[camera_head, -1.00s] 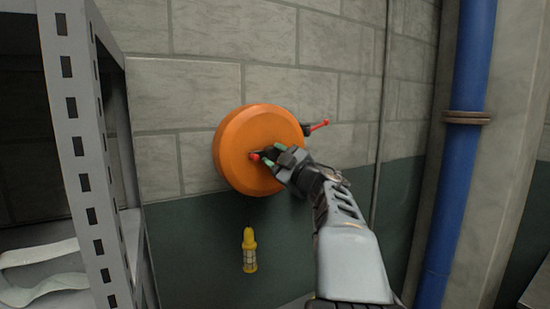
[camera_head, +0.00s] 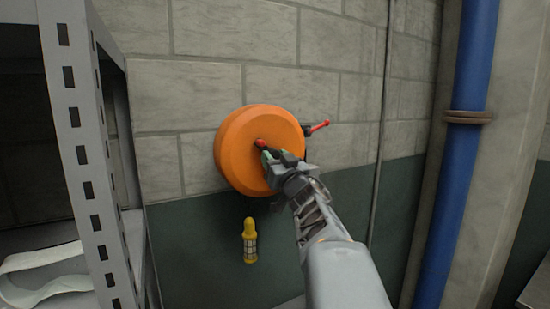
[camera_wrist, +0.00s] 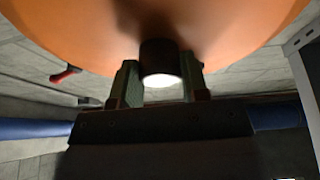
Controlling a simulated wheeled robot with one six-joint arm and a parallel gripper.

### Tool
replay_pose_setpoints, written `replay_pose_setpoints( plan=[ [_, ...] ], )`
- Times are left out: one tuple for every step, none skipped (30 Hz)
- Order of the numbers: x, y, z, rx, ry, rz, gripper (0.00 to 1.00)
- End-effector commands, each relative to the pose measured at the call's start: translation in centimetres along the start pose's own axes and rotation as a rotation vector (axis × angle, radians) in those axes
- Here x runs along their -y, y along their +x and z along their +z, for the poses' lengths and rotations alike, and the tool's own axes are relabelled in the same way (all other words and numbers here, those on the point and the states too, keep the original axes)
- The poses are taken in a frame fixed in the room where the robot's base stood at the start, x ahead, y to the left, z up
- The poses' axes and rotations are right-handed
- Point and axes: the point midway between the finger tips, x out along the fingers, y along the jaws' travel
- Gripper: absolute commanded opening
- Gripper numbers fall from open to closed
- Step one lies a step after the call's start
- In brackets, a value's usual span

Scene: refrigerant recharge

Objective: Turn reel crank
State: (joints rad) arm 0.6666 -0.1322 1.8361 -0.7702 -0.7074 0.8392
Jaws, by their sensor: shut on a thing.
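The round orange reel (camera_head: 237,150) is mounted on the block wall; its lower face fills the top of the wrist view (camera_wrist: 90,30). My gripper (camera_head: 268,153) is at the front of the reel. In the wrist view its two green fingers are on either side of a dark cylindrical crank handle with a bright end (camera_wrist: 160,58), and they are shut on it. A red tip (camera_head: 260,143) shows just beyond the fingers in the head view. The rest of the crank is hidden by my gripper.
A red-handled lever (camera_head: 318,126) sticks out at the reel's right side. A yellow work lamp (camera_head: 250,242) hangs below the reel. A grey metal shelf (camera_head: 85,150) stands at left, and a blue pipe (camera_head: 462,150) runs up the right.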

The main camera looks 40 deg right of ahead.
Motion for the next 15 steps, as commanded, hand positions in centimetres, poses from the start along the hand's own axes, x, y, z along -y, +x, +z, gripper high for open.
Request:
replay_pose_setpoints(
  plan=[
    [0.11,0.01,-0.07,0.002,0.041,0.015,0.18],
    [0.12,0.01,-0.08,0.002,0.068,0.026,0.18],
    [0.16,0.02,-0.09,0.003,0.103,0.038,0.18],
    [0.17,0.03,-0.11,0.003,0.13,0.049,0.18],
    [0.16,0.03,-0.1,0.005,0.156,0.06,0.18],
    [0.17,0.03,-0.11,0.005,0.192,0.073,0.18],
    [0.18,0.03,-0.09,0.006,0.218,0.084,0.18],
    [0.21,0.04,-0.09,0.007,0.245,0.094,0.18],
    [0.23,0.04,-0.09,0.008,0.28,0.107,0.18],
    [0.24,0.04,-0.09,0.009,0.305,0.117,0.18],
    [0.24,0.03,-0.12,0.008,0.331,0.127,0.18],
    [0.24,0.03,-0.11,0.01,0.363,0.14,0.18],
    [0.26,0.03,-0.13,0.009,0.389,0.149,0.18],
    [0.28,0.03,-0.12,0.011,0.411,0.158,0.18],
    [0.29,0.04,-0.13,0.011,0.442,0.17,0.18]
  ],
)
